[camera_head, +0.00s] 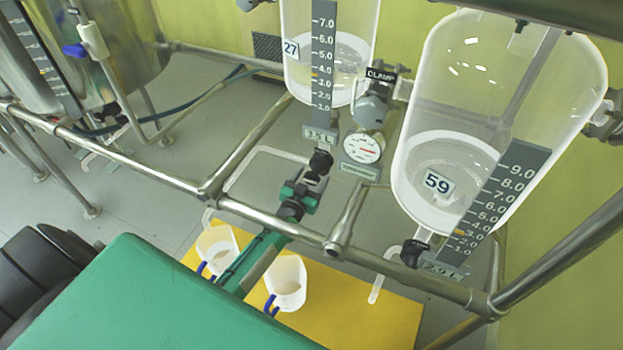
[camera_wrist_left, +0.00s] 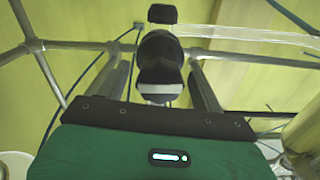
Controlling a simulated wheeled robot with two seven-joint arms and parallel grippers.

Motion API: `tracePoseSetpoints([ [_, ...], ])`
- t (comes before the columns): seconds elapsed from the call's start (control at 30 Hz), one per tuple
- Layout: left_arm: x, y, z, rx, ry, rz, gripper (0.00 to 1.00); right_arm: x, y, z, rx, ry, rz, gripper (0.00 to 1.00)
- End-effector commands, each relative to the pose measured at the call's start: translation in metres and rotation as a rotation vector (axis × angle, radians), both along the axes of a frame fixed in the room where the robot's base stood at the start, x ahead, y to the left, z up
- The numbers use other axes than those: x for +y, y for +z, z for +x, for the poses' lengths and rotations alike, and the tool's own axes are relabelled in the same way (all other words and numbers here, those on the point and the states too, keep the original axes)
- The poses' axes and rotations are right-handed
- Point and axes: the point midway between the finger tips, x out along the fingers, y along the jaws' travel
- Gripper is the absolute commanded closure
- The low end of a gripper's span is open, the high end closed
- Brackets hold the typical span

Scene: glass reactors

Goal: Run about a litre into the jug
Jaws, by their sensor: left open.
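Two white jugs with blue handles stand on the yellow mat (camera_head: 345,312): a left jug (camera_head: 217,247) and a right jug (camera_head: 287,280). The glass vessel marked 27 (camera_head: 345,40) has a scale and a plate reading about 3.5 L. Its pale outlet tube (camera_head: 250,160) bends down towards the left jug. A black valve handle (camera_head: 321,160) sits below this vessel. My left gripper (camera_head: 303,190) is open just below the handle. In the left wrist view the black handle (camera_wrist_left: 160,75) lies between the open fingers, contact unclear. My right gripper is not in view.
The glass vessel marked 59 (camera_head: 480,110) reads about 2.9 L and has its own black valve (camera_head: 413,252) and outlet tube (camera_head: 383,275). Steel frame rails (camera_head: 270,222) cross in front. A steel tank (camera_head: 95,50) stands at left. A round gauge (camera_head: 362,147) is near the valve.

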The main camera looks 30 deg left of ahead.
Motion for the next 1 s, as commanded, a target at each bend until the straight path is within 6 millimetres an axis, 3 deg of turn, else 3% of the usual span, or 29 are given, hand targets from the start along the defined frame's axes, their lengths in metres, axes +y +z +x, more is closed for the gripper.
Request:
tracePoseSetpoints([
  [0.3,0.0001,0.0,0.0017,0.0,0.0,0.0,0.35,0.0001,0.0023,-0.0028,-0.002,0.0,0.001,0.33],
  [0.53,0.0002,0.0,0.0016,0.0,0.0,0.0,0.78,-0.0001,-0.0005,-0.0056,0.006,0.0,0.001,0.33],
  [1.0,0.0003,0.0003,0.0015,-0.007,0.0,-0.13,0.78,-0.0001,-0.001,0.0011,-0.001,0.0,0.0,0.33],
])
